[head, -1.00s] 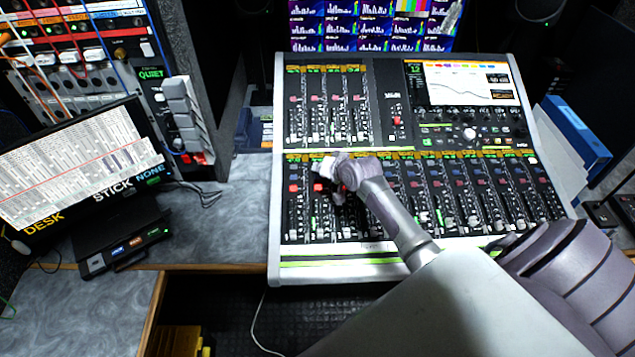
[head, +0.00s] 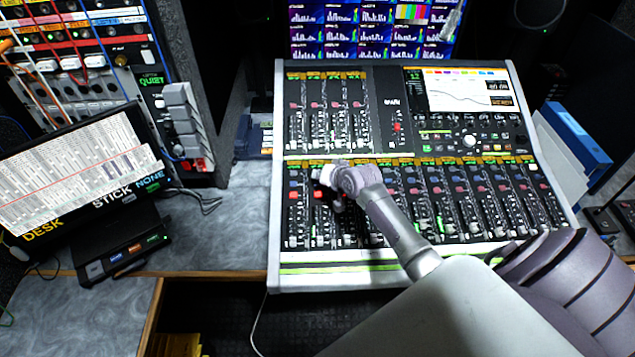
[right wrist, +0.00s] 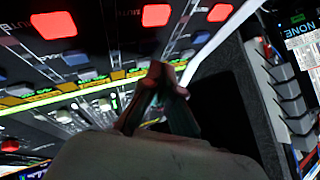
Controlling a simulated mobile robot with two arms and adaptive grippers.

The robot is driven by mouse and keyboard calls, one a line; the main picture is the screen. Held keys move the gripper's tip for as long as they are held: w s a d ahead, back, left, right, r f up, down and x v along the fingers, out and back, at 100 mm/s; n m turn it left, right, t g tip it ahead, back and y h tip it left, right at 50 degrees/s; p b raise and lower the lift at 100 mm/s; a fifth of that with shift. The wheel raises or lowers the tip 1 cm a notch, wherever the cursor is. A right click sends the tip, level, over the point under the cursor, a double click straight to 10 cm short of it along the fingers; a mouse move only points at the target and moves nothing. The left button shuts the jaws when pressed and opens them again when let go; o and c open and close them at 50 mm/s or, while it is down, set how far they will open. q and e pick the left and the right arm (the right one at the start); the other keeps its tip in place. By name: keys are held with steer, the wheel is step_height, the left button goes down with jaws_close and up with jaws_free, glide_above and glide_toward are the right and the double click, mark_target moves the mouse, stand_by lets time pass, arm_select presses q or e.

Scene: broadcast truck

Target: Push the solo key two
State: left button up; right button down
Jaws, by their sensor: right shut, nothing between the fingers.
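The mixing console (head: 282,210) has a lower bank of several channel strips with small red and bluish keys. My right gripper (head: 326,192) is over the left strips of this bank and hides part of them. In the right wrist view my right gripper (right wrist: 158,72) is shut and empty, its fingertips together over the strips. Lit red keys (right wrist: 55,25) and a row of dimmer keys (right wrist: 75,57) lie around and beyond the tips. I cannot read which key is solo two, nor tell whether the tips touch a key. My left gripper is not in view.
A tilted screen (head: 75,165) and a small black box (head: 122,254) stand left of the console. A patch rack (head: 75,65) with cables is at the upper left. A blue binder (head: 578,138) is at the right. Grey desk (head: 235,220) is clear beside the console.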

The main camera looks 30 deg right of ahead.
mark_target(319, 190)
steer(key=shift+f, duration=0.1)
stand_by(0.4)
steer(key=shift+f, duration=0.35)
steer(key=shift+w+f+b, duration=0.1)
steer(key=shift+f+b, duration=0.3)
steer(key=shift+f, duration=0.05)
stand_by(0.5)
steer(key=shift+r+p, duration=0.95)
steer(key=shift+p, duration=0.15)
steer(key=r+p, duration=0.4)
steer(key=s+r+p, duration=0.1)
steer(key=r+p, duration=0.1)
steer(key=shift+a+p, duration=0.2)
steer(key=shift+p, duration=0.1)
